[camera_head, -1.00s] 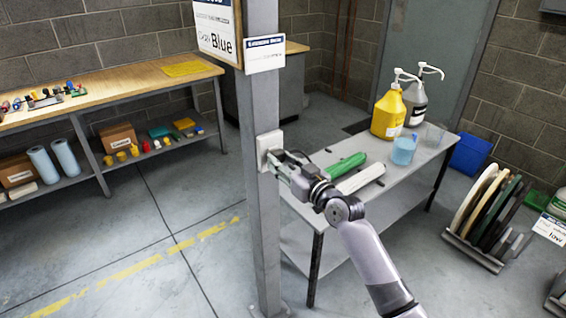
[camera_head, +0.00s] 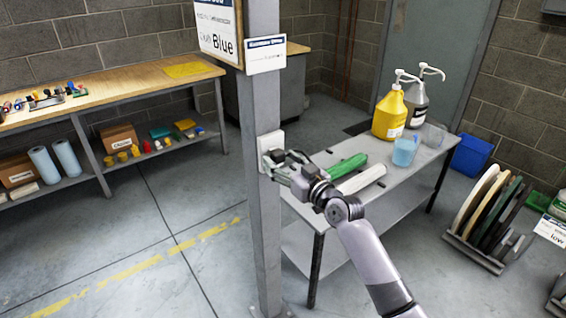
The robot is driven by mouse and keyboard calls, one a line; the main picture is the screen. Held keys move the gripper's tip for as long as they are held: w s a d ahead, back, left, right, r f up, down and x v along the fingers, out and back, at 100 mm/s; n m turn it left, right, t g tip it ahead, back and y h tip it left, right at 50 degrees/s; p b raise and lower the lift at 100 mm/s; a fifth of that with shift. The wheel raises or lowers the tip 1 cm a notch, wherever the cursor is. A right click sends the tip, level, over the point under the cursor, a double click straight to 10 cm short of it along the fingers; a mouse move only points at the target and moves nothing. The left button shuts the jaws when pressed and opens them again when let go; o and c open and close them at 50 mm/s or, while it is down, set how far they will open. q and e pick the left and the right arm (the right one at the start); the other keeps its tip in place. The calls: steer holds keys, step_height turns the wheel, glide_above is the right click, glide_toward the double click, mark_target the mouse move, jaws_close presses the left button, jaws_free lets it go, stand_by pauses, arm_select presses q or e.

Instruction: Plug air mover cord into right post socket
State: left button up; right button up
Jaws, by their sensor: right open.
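A white socket box (camera_head: 270,142) is fixed to the grey steel post (camera_head: 262,220) in the middle of the view. My right gripper (camera_head: 274,161) is open, right at the socket's face, with its fingers spread. A small dark shape, perhaps the plug, sits between the fingers at the socket, but it is too small to tell how it is seated. I cannot make out the cord or the air mover. My left gripper is not in view.
A metal table (camera_head: 330,215) behind my right arm holds green and white rolls, a yellow pump jug (camera_head: 390,114), a grey jug and a blue cup. A rack of round pads (camera_head: 487,215) stands at right. A wooden workbench (camera_head: 120,84) is at left. The left floor is clear.

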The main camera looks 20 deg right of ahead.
steer(key=v, duration=1.2)
steer(key=s+d+f+m+g+h, duration=0.1)
steer(key=d+f+m+g+h, duration=0.2)
steer(key=f, duration=2)
steer(key=s+d+f+g+h, duration=0.15)
steer(key=s+f, duration=0.25)
steer(key=f, duration=0.5)
steer(key=s+f+g, duration=0.3)
steer(key=s+f, duration=0.2)
steer(key=f, duration=0.3)
steer(key=s+a+f+g+h, duration=0.1)
steer(key=s+f+g, duration=0.4)
steer(key=s+f, duration=1.35)
steer(key=s+a+f+g, duration=0.1)
steer(key=s+f, duration=0.2)
steer(key=s, duration=0.8)
steer(key=s+a+f+n+g, duration=0.1)
steer(key=s+a+f+g, duration=0.1)
steer(key=s, duration=0.8)
steer(key=shift+s+f+n, duration=0.3)
steer(key=shift+s+f, duration=0.1)
steer(key=shift+f, duration=0.2)
steer(key=shift+a+g, duration=0.15)
steer(key=shift+g, duration=0.1)
steer(key=shift+c, duration=0.5)
